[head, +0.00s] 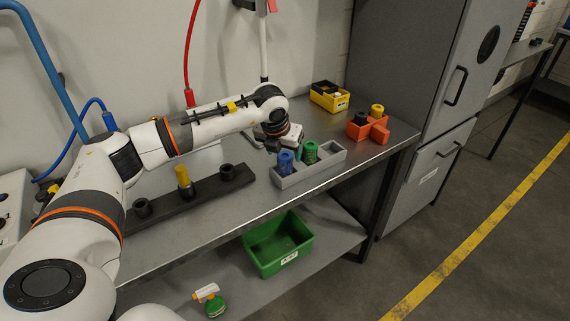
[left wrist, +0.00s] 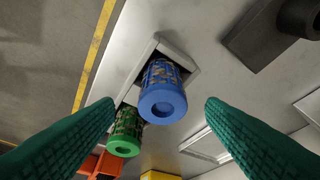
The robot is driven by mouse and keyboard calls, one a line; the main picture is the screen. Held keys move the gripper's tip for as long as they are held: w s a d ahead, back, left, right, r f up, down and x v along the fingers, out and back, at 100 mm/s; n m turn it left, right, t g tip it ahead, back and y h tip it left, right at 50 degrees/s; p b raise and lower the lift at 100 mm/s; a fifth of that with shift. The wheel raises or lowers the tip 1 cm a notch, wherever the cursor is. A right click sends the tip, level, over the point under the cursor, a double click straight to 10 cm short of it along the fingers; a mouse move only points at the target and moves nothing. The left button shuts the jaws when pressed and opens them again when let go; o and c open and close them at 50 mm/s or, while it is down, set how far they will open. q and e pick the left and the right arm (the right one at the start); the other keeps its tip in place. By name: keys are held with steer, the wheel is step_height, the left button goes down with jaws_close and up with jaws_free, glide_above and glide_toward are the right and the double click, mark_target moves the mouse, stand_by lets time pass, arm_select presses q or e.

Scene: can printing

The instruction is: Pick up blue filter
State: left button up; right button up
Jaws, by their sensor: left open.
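The blue filter (head: 286,162) stands in the left part of a grey tray (head: 330,163) on the metal table. In the left wrist view the blue filter (left wrist: 162,92) shows its round end with a hole, between and beyond my two green fingers. A green filter (head: 310,152) stands beside it in the same tray, and it also shows in the left wrist view (left wrist: 125,132). My left gripper (head: 276,146) is open and empty at the blue filter's upper end, and its fingers (left wrist: 160,125) are apart from it. My right gripper is not in view.
A black rack (head: 205,191) with a yellow piece (head: 184,175) lies left of the tray. An orange holder (head: 369,130) and a yellow bin (head: 329,97) stand behind. A green bin (head: 278,244) and a green spray bottle (head: 211,300) are on the lower shelf.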

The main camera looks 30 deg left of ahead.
mark_target(284, 155)
arm_select(q)
steer(key=p+x, duration=0.1)
steer(key=x, duration=0.2)
steer(key=shift+w+a+f, duration=0.15)
steer(key=shift+a+f, duration=0.05)
steer(key=shift+f, duration=0.05)
steer(key=shift+w+f, duration=0.1)
steer(key=shift+f, duration=0.25)
steer(key=shift+r, duration=0.1)
steer(key=c, duration=1.1)
